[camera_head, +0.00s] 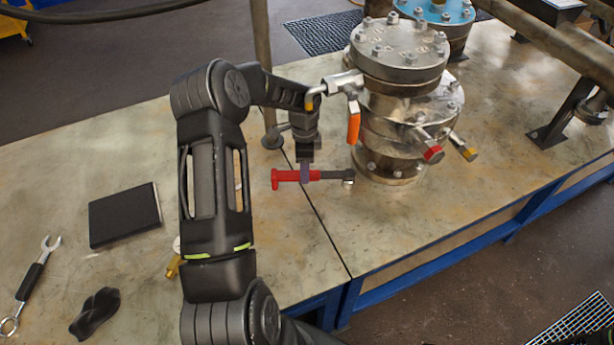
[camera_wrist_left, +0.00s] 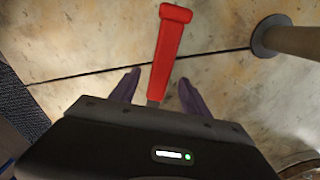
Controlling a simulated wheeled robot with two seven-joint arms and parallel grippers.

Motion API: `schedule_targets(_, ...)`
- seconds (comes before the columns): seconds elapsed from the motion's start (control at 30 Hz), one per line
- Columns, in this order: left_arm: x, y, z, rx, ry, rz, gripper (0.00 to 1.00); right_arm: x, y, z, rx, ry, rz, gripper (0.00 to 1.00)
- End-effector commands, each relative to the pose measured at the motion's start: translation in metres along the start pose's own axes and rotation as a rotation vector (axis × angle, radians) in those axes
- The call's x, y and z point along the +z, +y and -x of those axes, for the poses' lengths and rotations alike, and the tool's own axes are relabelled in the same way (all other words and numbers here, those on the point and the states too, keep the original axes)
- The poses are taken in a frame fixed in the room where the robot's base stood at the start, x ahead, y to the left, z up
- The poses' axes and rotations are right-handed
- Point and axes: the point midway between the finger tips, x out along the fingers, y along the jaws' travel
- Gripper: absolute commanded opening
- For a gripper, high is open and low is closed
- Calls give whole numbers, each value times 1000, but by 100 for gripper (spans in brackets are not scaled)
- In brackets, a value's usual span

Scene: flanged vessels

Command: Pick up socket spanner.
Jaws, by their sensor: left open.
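The socket spanner (camera_head: 292,176) has a red T-shaped handle and a dark shaft with a socket at its right end. It lies across the tabletop in the head view, just left of the flanged vessel. In the left wrist view its red handle (camera_wrist_left: 168,50) points away from my gripper. My left gripper (camera_head: 306,176) is over the spanner's middle in the head view. Its purple fingers (camera_wrist_left: 158,88) are open, one on each side of the tool, with visible gaps. The shaft end is hidden behind the gripper body in the wrist view. My right gripper is not in view.
The steel flanged vessel (camera_head: 398,70) with an orange-handled valve stands close on the right. A thin post (camera_head: 262,60) rises behind the gripper. A black flat box (camera_head: 125,215), a wrench (camera_head: 34,280) and a dark twisted object (camera_head: 95,312) lie at left. The table's blue front edge (camera_head: 440,245) is near.

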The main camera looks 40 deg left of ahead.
Motion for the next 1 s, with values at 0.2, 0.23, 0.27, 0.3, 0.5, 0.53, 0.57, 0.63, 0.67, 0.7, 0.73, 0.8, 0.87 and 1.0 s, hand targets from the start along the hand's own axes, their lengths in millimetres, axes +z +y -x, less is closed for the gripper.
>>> schedule_targets(0.2,0,1,-29,4,0,1,55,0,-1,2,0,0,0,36)
schedule_targets(0.23,0,1,-33,3,0,1,55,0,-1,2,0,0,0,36)
schedule_targets(0.27,0,0,-38,2,0,0,55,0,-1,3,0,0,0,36)
schedule_targets(0.3,0,1,-42,3,0,0,55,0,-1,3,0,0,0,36)
schedule_targets(0.5,0,0,-50,0,0,0,55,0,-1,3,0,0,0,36)
schedule_targets(0.53,0,0,-50,0,0,0,55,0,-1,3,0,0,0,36)
schedule_targets(0.57,0,0,-50,0,0,0,55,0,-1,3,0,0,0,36)
schedule_targets(0.63,0,0,-50,0,0,0,55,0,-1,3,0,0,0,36)
schedule_targets(0.67,0,0,-50,0,0,0,55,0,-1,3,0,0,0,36)
schedule_targets(0.7,0,0,-50,0,0,0,55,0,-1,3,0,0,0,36)
schedule_targets(0.73,0,0,-50,0,0,0,55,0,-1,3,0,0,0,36)
schedule_targets(0.8,0,0,-50,0,0,0,55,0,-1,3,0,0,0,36)
schedule_targets(0.87,0,0,-50,0,0,0,55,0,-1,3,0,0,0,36)
schedule_targets(1.0,0,0,-50,0,0,0,55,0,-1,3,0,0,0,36)
